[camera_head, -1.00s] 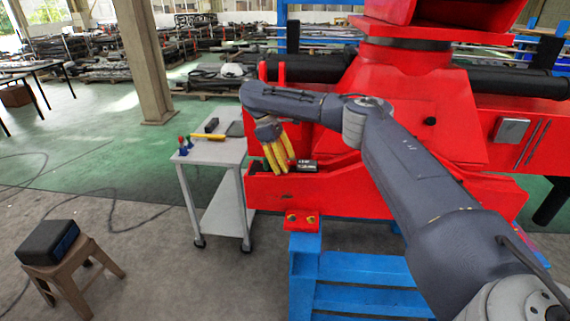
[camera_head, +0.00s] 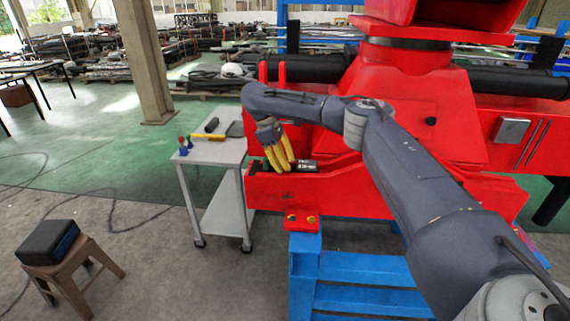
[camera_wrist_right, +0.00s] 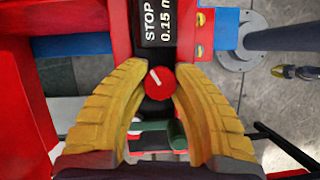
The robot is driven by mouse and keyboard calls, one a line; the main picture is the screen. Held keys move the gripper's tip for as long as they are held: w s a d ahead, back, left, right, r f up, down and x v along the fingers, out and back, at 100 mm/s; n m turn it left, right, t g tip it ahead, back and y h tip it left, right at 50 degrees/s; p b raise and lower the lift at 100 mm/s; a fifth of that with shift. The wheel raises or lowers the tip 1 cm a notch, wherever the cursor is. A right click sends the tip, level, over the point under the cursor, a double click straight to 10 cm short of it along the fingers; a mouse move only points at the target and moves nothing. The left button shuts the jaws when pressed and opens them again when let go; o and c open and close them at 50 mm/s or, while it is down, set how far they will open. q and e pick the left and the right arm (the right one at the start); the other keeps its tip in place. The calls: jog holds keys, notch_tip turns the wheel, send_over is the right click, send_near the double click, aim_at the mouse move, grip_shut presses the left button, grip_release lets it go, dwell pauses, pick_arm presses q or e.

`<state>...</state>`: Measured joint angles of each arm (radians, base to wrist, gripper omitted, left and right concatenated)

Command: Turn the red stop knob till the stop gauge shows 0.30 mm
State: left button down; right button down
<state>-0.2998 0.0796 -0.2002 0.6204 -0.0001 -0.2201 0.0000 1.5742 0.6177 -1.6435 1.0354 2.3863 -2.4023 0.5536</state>
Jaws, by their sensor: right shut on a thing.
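The red stop knob (camera_wrist_right: 160,82) shows in the right wrist view as a round cap with a white pointer line tilted to the upper left. My right gripper (camera_wrist_right: 160,76) has its yellow fingers shut on the knob from both sides. The stop gauge (camera_wrist_right: 158,22) is a black display just beyond the knob; it reads STOP 0.15, with the unit partly cut off. In the head view, my right gripper (camera_head: 280,166) reaches down beside the gauge (camera_head: 304,166) on the red machine, and its fingers hide the knob. My left gripper is not in view.
A grey cart (camera_head: 216,152) with small tools stands left of the red machine (camera_head: 340,190). A stool (camera_head: 75,268) holding a black case (camera_head: 47,242) stands at lower left.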

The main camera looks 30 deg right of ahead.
jog(key=shift+n, duration=0.3)
jog(key=shift+d+n+t+h, duration=0.1)
jog(key=shift+n+t+h, duration=0.3)
jog(key=shift+n, duration=0.9)
jog(key=shift+n+t+h, duration=0.3)
jog(key=shift+n+t, duration=0.2)
jog(key=shift+n, duration=0.8)
jog(key=c, duration=1)
grip_release()
jog(key=v, duration=1.2)
jog(key=shift+s, duration=0.1)
